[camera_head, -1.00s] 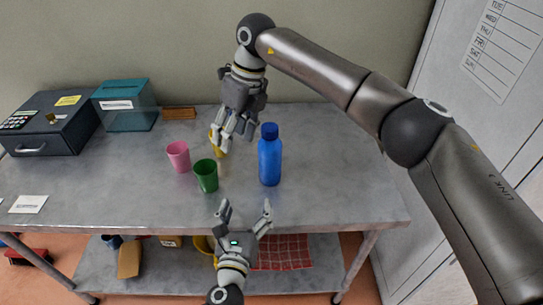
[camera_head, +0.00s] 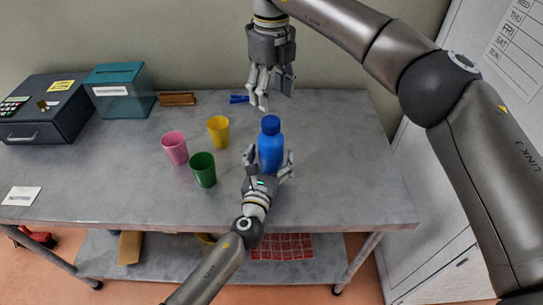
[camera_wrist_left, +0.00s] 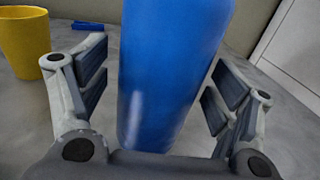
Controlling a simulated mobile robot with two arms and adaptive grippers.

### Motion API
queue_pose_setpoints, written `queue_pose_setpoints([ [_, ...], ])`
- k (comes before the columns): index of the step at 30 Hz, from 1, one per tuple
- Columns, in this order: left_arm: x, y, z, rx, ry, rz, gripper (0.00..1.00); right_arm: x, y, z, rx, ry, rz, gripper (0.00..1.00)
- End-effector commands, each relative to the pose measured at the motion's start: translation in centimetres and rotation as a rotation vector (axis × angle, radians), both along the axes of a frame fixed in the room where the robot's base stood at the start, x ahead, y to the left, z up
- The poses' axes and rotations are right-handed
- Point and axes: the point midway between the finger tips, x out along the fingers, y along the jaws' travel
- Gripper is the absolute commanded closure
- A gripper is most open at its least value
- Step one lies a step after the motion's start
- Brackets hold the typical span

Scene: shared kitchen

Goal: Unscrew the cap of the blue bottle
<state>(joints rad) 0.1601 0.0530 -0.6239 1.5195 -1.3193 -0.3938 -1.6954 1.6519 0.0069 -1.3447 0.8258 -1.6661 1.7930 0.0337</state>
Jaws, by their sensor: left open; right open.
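The blue bottle (camera_head: 271,150) stands upright on the grey table, with its dark blue cap (camera_head: 270,125) on top. My left gripper (camera_head: 268,160) is open, its fingers on either side of the bottle's body. In the left wrist view the bottle (camera_wrist_left: 165,75) fills the middle between the open fingers of my left gripper (camera_wrist_left: 150,95), with gaps showing at both sides. My right gripper (camera_head: 275,100) is open and empty, pointing down above the back of the table, behind the cap in the picture.
Pink (camera_head: 175,148), green (camera_head: 203,170) and yellow (camera_head: 218,131) cups stand left of the bottle. A small blue object (camera_head: 239,99) and a brown block (camera_head: 178,99) lie at the back. A cash box (camera_head: 50,110) and a teal box (camera_head: 116,92) stand back left. The table's right side is clear.

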Motion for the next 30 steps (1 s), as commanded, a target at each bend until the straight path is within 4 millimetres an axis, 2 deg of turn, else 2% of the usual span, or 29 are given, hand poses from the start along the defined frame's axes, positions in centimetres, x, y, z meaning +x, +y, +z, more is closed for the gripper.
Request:
queue_pose_setpoints([
  [4,0.76,-0.20,0.02,-0.002,0.000,0.000,0.17,-0.03,0.08,0.06,0.001,-0.001,0.002,0.43],
  [13,0.89,-0.21,0.01,-0.001,0.001,0.000,0.17,-0.03,0.07,0.04,0.001,-0.001,0.002,0.43],
  [30,0.87,-0.20,0.04,-0.001,0.000,0.000,0.90,-0.04,0.06,0.04,0.001,0.000,0.001,0.43],
])
